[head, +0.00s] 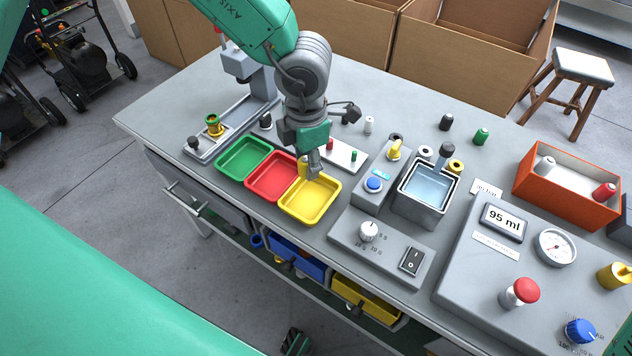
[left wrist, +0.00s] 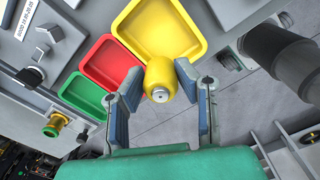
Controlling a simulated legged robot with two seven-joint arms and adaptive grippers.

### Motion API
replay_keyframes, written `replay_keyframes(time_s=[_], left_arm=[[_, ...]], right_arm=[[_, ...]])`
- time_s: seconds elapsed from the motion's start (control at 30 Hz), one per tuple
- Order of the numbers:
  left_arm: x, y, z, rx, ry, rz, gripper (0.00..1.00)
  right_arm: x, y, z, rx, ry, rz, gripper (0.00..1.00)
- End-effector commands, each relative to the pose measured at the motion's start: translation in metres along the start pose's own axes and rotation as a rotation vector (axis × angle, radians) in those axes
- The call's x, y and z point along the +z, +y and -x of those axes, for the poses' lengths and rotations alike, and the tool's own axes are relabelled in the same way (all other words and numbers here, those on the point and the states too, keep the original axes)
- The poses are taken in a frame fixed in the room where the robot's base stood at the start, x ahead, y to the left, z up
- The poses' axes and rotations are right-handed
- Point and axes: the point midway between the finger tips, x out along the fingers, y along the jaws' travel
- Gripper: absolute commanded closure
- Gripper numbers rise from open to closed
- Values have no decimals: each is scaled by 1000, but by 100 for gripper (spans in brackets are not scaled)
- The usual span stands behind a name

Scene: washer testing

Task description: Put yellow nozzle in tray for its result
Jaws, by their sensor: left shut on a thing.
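The yellow nozzle (left wrist: 160,80) sits between the fingers of my left gripper (left wrist: 162,100), which is shut on it, with its grey tip facing the wrist camera. In the head view my left gripper (head: 314,170) is over the back edge of the yellow tray (head: 322,200), and the nozzle (head: 304,168) is partly hidden behind it. The red tray (head: 262,186) and green tray (head: 236,160) lie in a row to the left of the yellow one. All three trays look empty. I cannot tell whether the nozzle touches a tray.
A tester block with a blue button (head: 374,184) and a water tank (head: 428,190) stand right of the trays. A control panel with a 95 ml display (head: 502,222) is further right. An orange bin (head: 560,200) holds nozzles. A stand with a yellow-green part (head: 213,124) is at left.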

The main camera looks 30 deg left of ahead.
Motion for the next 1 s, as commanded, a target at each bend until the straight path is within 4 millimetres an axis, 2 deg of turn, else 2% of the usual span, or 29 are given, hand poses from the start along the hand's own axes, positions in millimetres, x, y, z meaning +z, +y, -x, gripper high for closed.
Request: replay_keyframes(time_s=[0.13, 0.4, 0.63, 0.8, 1.0], left_arm=[[2, 0, -4, 5, 0, 89, 100], [3, 0, -53, 4, 1, 99, 100], [2, 1, -71, 4, -1, 99, 100], [2, 1, -96, 4, 0, 98, 100], [3, 1, -99, 3, -3, 99, 100]], right_arm=[[0, 0, 1, 0, -1, 0, 60], [1, 0, -5, 0, -1, 0, 60], [1, 0, -6, 0, -1, 0, 60], [1, 0, -9, 0, -1, 0, 60], [1, 0, -9, 0, -1, 0, 60]])
